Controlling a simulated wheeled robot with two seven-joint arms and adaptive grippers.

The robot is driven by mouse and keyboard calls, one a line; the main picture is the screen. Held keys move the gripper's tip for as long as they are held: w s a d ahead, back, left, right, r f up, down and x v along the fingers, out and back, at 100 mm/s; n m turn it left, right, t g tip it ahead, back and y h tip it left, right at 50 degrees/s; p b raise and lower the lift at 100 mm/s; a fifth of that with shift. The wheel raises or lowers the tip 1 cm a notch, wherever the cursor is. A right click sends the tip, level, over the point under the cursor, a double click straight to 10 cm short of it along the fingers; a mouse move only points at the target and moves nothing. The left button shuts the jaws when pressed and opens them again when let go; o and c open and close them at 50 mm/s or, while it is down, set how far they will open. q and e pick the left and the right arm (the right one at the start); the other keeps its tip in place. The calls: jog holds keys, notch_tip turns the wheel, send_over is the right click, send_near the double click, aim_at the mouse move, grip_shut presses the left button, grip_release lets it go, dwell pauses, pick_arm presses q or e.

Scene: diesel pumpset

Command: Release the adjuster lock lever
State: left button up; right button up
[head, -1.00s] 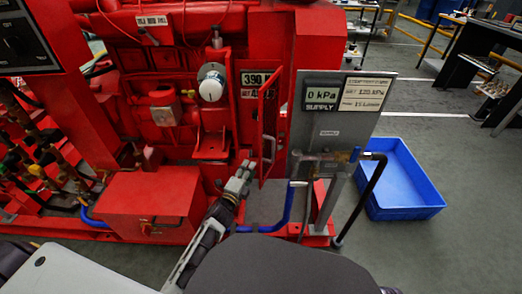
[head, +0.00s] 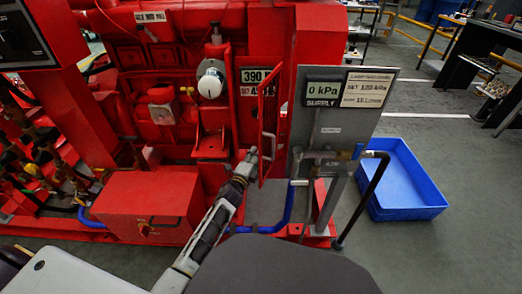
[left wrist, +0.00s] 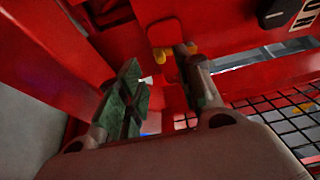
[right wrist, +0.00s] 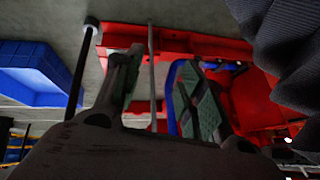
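My left gripper (head: 248,160) reaches to the red engine frame, just left of an open red door (head: 269,125). In the left wrist view its two fingers (left wrist: 160,88) stand apart with nothing clearly held between them. A small red tab with yellow ends (left wrist: 168,38) lies just beyond the right finger; I cannot tell whether they touch. A dark knob or lever (left wrist: 277,14) shows at the upper right. I cannot tell which part is the adjuster lock lever. My right gripper (right wrist: 160,90) is open and empty; it is not visible in the head view.
A grey gauge panel (head: 331,130) reading 0 kPa stands right of the engine, with a black pipe (head: 362,200) below it. A blue crate (head: 405,205) sits on the floor at right. A red box (head: 150,190) stands left of my left arm. A black mesh (left wrist: 285,115) is near the left wrist.

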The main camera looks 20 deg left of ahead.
pick_arm(q)
jog(key=shift+w+d+b, duration=0.15)
jog(key=shift+w+b, duration=0.25)
jog(key=shift+w, duration=1.05)
jog(key=shift+w+d+b, duration=0.1)
jog(key=shift+w+b, duration=0.2)
jog(key=shift+w, duration=1.1)
pick_arm(e)
jog(key=shift+a+f+t, duration=0.15)
jog(key=shift+f+t, duration=0.05)
jog(key=shift+f, duration=0.7)
jog(key=shift+a+f+t, duration=0.15)
jog(key=shift+f+t, duration=0.05)
jog(key=shift+f, duration=0.7)
pick_arm(q)
jog(key=c, duration=0.7)
grip_shut()
pick_arm(e)
jog(key=shift+w+r, duration=0.1)
